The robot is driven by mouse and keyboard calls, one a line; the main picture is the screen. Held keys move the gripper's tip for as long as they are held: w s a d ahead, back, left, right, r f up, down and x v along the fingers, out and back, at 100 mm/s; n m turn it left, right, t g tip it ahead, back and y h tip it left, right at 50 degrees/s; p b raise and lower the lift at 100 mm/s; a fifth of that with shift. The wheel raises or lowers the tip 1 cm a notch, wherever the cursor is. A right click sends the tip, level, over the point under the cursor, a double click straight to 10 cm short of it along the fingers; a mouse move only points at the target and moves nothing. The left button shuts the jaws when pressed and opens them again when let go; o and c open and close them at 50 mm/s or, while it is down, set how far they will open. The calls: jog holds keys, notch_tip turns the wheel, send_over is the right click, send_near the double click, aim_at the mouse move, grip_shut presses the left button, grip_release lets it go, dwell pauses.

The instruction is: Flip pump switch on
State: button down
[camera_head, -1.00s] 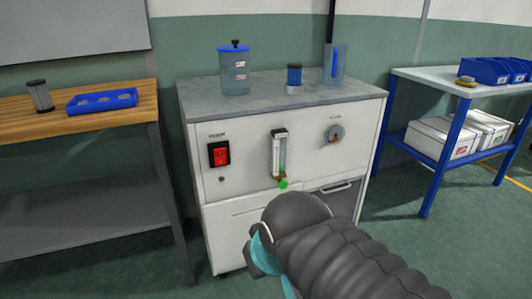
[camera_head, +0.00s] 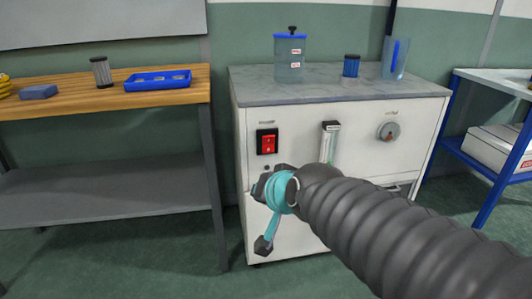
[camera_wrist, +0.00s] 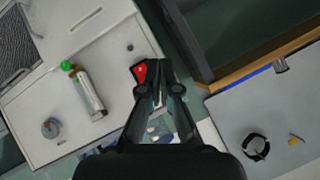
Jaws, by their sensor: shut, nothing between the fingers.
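The pump switch, a red rocker in a black frame (camera_head: 267,142), is on the upper left of the white cabinet's front (camera_head: 300,220). In the wrist view the red switch (camera_wrist: 141,72) shows just left of my fingertips, partly covered by a finger. My gripper (camera_wrist: 158,92) is shut and empty, its tips close to the switch. I cannot tell whether they touch it. In the head view my arm reaches in from the lower right, its end just below the switch. The gripper's fingertips cannot be made out there. The rocker's tilt is too small to read.
A flowmeter (camera_head: 330,140) and a round knob (camera_head: 388,131) are right of the switch. A blue-lidded jar (camera_head: 291,58), a small blue filter (camera_head: 351,66) and a clear beaker (camera_head: 395,60) stand on the cabinet. A wooden bench (camera_head: 60,103) is at left, a blue-framed table (camera_head: 497,80) at right.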

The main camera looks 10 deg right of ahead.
jog(key=w+a+r+m+t+h+b, duration=0.1)
jog(key=w+a+m+t+h+b, duration=0.15)
jog(key=w+m, duration=0.4)
jog(key=w+a+m+t+h+b, duration=0.15)
jog(key=w+m+t, duration=0.25)
jog(key=w, duration=0.5)
notch_tip(320, 180, down, 8)
jog(key=d+m+g+h+b, duration=0.3)
jog(key=m+h+b, duration=0.2)
jog(key=m+h, duration=0.8)
jog(key=shift+s+m, duration=0.2)
jog(key=shift+m, duration=0.95)
send_near(273, 138)
jog(key=x, duration=0.5)
jog(key=shift+s+d+f, duration=0.25)
jog(key=shift+s+d, duration=0.05)
jog(key=shift+d, duration=0.05)
jog(key=shift+w+r, duration=0.25)
jog(key=shift+w, duration=0.45)
